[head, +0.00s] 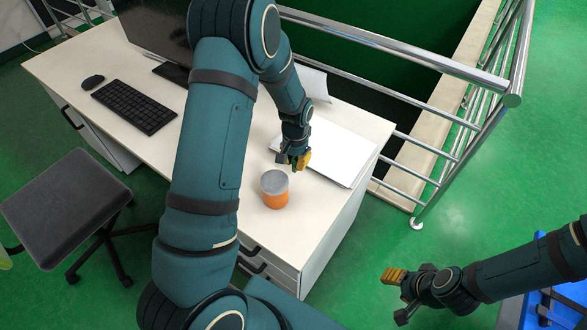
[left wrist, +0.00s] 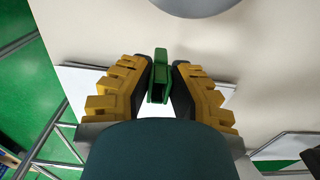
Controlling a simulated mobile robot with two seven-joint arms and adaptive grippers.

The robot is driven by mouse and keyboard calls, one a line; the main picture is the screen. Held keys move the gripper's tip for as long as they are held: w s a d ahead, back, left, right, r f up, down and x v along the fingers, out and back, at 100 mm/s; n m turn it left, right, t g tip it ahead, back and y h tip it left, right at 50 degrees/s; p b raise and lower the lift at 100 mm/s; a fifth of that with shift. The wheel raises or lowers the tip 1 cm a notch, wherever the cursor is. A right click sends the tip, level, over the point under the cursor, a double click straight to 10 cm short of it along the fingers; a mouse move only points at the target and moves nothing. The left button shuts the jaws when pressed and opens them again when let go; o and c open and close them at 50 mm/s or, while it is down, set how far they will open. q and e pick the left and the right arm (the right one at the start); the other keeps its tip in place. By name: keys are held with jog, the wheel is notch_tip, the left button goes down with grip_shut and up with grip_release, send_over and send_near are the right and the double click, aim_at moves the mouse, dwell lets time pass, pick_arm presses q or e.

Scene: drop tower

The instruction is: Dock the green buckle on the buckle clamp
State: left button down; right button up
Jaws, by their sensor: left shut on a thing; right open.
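My left gripper (head: 293,162) is over the desk, shut on the green buckle. In the left wrist view the green buckle (left wrist: 160,76) stands between the yellow fingers (left wrist: 160,85), its narrow end pointing away from the palm. In the head view the buckle is mostly hidden by the fingers. I cannot make out a buckle clamp in either view. My right gripper (head: 398,296) is open and empty, over the green floor to the right of the desk.
An orange tub with a grey lid (head: 274,183) stands on the desk (head: 228,262) just in front of my left gripper. White sheets (head: 335,150) lie behind it. A keyboard (head: 134,106), mouse (head: 93,82) and monitor are farther left. A metal railing (head: 400,62) runs behind the desk.

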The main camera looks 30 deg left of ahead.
aim_at(295, 169)
pick_arm(q)
jog(key=shift+f+b, duration=0.35)
jog(key=shift+f, duration=1.75)
jog(key=shift+f, duration=0.15)
jog(key=c, duration=1)
grip_release()
